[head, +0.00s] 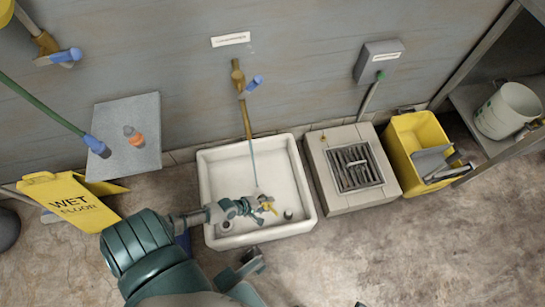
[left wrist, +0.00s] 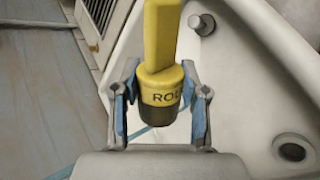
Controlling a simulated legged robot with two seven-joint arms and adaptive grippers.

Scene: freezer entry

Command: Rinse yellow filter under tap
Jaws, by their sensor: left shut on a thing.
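My left gripper (head: 258,207) is over the white sink (head: 204,183), shut on the yellow filter (head: 269,207). In the left wrist view, the filter (left wrist: 161,80) is a yellow piece with black lettering and a dark lower band, held between two blue-padded fingers. The brass tap (head: 238,78) with a blue handle (head: 254,83) is on the wall above the sink. A thin stream of water (head: 254,165) falls from it towards the gripper. I cannot tell whether it touches the filter. A dark grey part, perhaps my right gripper (head: 251,262), shows in front of the sink; its jaws are unclear.
A grated drain box (head: 316,165) stands right of the sink, then a yellow bin (head: 401,150) and a shelf with a white bucket (head: 507,110). A yellow wet-floor sign (head: 75,203) and a grey panel (head: 122,115) are at the left. Open floor lies at front right.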

